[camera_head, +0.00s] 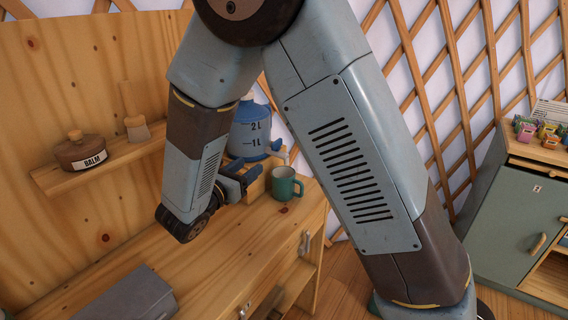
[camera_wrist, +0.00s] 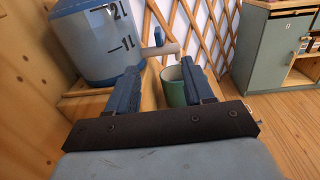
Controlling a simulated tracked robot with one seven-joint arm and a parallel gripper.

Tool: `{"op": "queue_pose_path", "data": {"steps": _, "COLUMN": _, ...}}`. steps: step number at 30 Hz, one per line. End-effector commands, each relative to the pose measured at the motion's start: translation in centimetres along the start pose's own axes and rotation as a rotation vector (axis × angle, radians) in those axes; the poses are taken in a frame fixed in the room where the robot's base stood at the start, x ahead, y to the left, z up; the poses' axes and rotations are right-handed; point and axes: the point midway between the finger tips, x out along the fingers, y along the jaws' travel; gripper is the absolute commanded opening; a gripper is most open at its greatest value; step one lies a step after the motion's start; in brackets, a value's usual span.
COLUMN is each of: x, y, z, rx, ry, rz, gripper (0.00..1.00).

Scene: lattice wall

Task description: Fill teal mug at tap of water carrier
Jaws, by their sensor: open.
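The teal mug (camera_head: 285,187) stands upright on the wooden desk near its right end. In the wrist view the mug (camera_wrist: 174,88) is partly hidden by my right finger. The blue water carrier (camera_head: 249,134) stands behind, raised on a wooden stand, with 1L and 2L marks; it fills the upper left of the wrist view (camera_wrist: 95,42). Its tap (camera_wrist: 158,49) points right, close above the mug; I cannot tell if the spout is over the opening. My gripper (camera_head: 248,174) is open and empty, left of the mug; its fingers (camera_wrist: 160,72) point toward the tap and mug.
A balm jar (camera_head: 80,152) and a wooden-handled tool (camera_head: 133,112) sit on a wall shelf. A grey box (camera_head: 125,297) lies at the desk's front left. The desk's right edge is close to the mug. A green cabinet (camera_head: 515,215) stands at the right.

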Motion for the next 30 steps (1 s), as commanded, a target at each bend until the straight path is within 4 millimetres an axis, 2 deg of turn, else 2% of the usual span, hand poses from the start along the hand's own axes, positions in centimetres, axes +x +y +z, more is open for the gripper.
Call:
{"op": "queue_pose_path", "data": {"steps": 1, "x": 1.2, "y": 0.2, "z": 0.1, "rx": 0.001, "ry": -0.002, "rz": -0.007, "gripper": 0.47}}
{"op": "queue_pose_path", "data": {"steps": 4, "x": 2.4, "y": 0.5, "z": 0.1, "rx": 0.0, "ry": -0.002, "rz": -0.008, "gripper": 0.38}}
{"op": "queue_pose_path", "data": {"steps": 8, "x": 3.5, "y": 0.4, "z": 0.1, "rx": 0.0, "ry": -0.001, "rz": -0.007, "gripper": 0.38}}
{"op": "queue_pose_path", "data": {"steps": 24, "x": 12.6, "y": 0.3, "z": 0.1, "rx": 0.0, "ry": -0.002, "rz": -0.009, "gripper": 0.38}}
{"op": "queue_pose_path", "data": {"steps": 30, "x": 14.9, "y": 0.3, "z": 0.1, "rx": 0.0, "ry": -0.002, "rz": -0.007, "gripper": 0.38}}
